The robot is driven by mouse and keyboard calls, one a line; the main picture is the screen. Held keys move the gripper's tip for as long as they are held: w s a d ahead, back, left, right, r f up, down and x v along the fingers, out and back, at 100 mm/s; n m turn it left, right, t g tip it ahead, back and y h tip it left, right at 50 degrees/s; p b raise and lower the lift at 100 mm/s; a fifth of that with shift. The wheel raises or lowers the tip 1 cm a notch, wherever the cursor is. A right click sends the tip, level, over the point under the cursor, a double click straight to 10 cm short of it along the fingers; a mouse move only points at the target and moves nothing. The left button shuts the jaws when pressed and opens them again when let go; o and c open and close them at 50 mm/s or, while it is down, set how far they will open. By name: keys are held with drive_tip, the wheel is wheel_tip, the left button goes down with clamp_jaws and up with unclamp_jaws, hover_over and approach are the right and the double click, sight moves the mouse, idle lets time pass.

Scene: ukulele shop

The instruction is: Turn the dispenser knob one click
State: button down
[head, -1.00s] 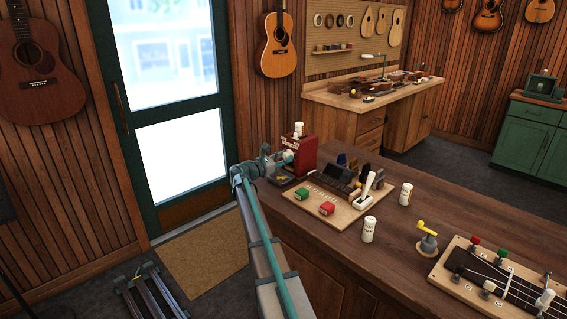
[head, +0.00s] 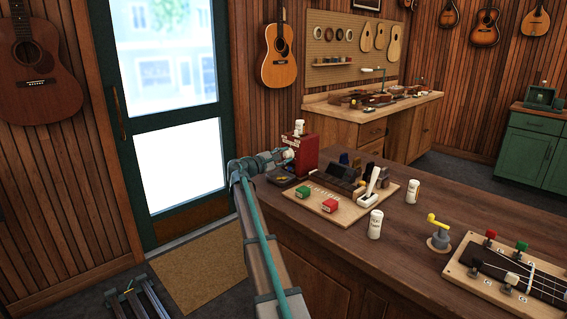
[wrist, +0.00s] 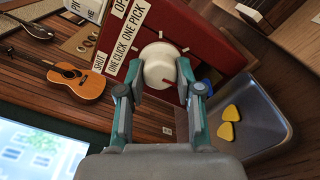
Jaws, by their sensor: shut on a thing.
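The red dispenser (head: 304,152) stands at the far left end of the wooden counter. In the wrist view its red front (wrist: 205,38) carries labels reading "ONE CLICK ONE PICK" and "SHUT". The round cream-white knob (wrist: 158,70) sits on that front. My gripper (wrist: 158,64) is shut on the knob, one finger on each side of it. In the head view my gripper (head: 285,158) is at the dispenser's front and its fingers are small. A metal tray (wrist: 262,110) below the front holds two yellow picks (wrist: 229,113).
On the counter (head: 345,240), right of the dispenser, is a board (head: 318,212) with green and red blocks and a white-handled lever (head: 372,181). White canisters (head: 375,224) and a yellow-handled crank (head: 437,232) stand farther right, beside a ukulele neck fixture (head: 470,282).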

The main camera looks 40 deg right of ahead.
drive_tip(key=shift+w+d+r+m, duration=0.15)
drive_tip(key=shift+d+r+m, duration=0.05)
drive_tip(key=shift+r+m, duration=0.1)
idle(0.4)
drive_tip(key=c, duration=1)
unclamp_jaws()
drive_tip(key=shift+o, duration=1.2)
drive_tip(key=shift+d+f, duration=0.15)
drive_tip(key=shift+f, duration=0.05)
drive_tip(key=s+a, duration=0.1)
drive_tip(key=a, duration=1.1)
drive_tip(key=shift+s, duration=0.25)
